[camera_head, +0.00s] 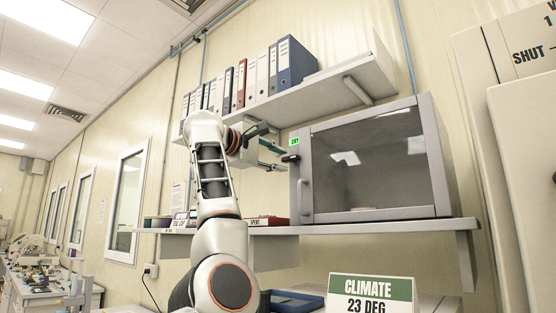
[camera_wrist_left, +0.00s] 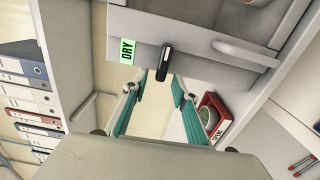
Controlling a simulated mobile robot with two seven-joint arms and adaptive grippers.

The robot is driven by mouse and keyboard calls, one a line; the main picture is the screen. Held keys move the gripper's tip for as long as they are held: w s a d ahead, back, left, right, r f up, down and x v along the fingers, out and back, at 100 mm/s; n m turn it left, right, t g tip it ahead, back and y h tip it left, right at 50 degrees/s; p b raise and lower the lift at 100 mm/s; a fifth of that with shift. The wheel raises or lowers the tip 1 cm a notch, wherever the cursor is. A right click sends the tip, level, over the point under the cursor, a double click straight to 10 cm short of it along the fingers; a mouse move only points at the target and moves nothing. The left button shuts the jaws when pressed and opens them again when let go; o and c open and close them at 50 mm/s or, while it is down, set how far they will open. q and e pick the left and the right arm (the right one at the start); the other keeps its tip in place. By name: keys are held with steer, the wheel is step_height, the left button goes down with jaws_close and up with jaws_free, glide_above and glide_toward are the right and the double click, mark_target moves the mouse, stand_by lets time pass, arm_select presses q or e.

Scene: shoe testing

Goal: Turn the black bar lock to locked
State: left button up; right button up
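The black bar lock (camera_head: 290,158) is a short dark bar on the left edge of the cabinet front (camera_head: 306,180), just below a green DRY label (camera_head: 294,141). It lies roughly level in the head view. In the left wrist view the bar (camera_wrist_left: 165,62) stands near upright below the label's right side. My left gripper (camera_head: 280,160) is beside the bar, with its teal fingers spread. In the wrist view the fingertips (camera_wrist_left: 158,84) are apart, one on each side of the bar's line, with nothing visibly held. I cannot tell whether either finger touches the bar. My right gripper is not in view.
The cabinet's glass door (camera_head: 370,165) appears closed, with a grey handle (camera_wrist_left: 245,52). A red tray (camera_head: 266,221) stands on the shelf (camera_head: 350,228) below. Binders (camera_head: 289,62) fill the upper shelf close above my left arm. A CLIMATE sign (camera_head: 370,292) stands at the front.

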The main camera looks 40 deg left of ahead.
arm_select(q)
steer(key=s, duration=1.2)
steer(key=shift+a, duration=0.45)
